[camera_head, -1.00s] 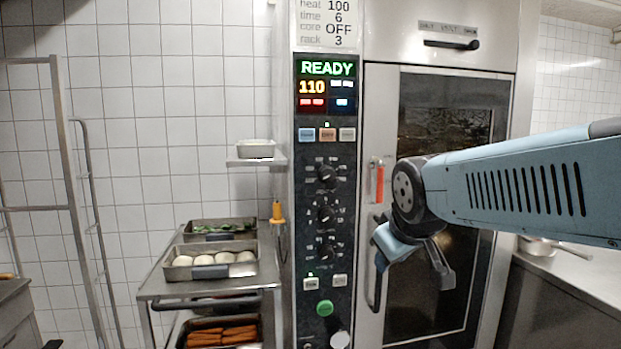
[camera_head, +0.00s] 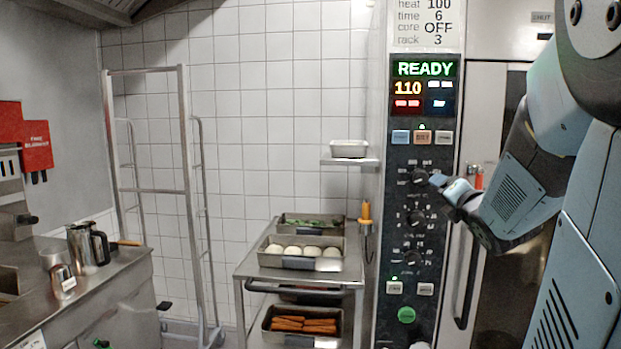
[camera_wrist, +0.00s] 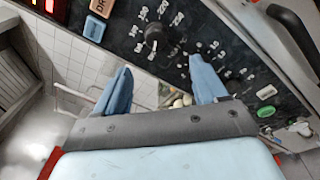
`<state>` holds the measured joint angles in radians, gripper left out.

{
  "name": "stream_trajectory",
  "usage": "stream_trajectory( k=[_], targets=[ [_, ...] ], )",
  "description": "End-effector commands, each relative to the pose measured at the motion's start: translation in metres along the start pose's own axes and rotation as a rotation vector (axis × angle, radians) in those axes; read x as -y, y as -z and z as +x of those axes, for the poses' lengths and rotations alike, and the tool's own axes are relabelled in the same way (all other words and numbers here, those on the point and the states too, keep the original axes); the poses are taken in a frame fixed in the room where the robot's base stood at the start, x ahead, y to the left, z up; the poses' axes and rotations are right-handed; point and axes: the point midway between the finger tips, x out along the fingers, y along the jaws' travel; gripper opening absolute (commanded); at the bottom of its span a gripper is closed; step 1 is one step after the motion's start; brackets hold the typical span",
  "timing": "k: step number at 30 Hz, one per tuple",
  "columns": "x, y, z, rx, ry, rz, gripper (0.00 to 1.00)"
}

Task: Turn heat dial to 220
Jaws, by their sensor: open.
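The oven's black control panel (camera_head: 399,230) carries a column of three dark knobs with printed scales. The top knob, the heat dial (camera_head: 419,177), also shows in the wrist view (camera_wrist: 156,38), just beyond the space between my fingertips. The middle dial (camera_head: 416,217) and lower dial (camera_head: 411,257) sit below it. The display (camera_head: 424,85) reads READY and 110. My gripper (camera_head: 437,187) is open at the right of the heat dial. In the wrist view my two blue fingers (camera_wrist: 160,78) are apart with nothing between them. The dial's exact setting is too small to read.
The oven door handle (camera_head: 466,275) is right of the panel, partly behind my arm. A steel trolley (camera_head: 245,268) with food trays stands left of the panel. A counter with a steel jug (camera_head: 85,247) is at far left.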

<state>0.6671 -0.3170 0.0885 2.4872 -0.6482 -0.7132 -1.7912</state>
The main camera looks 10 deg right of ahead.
Motion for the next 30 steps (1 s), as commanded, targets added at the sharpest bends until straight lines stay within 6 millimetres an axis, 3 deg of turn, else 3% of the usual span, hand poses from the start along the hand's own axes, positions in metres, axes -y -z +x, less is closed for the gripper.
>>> stream_trajectory(
  k=[8, 30],
  targets=[
    [-0.003, 0.003, 0.018, -0.006, -0.016, -0.024, 0.71],
    [-0.002, 0.0, 0.122, 0.0, -0.011, -0.021, 0.71]
  ],
)
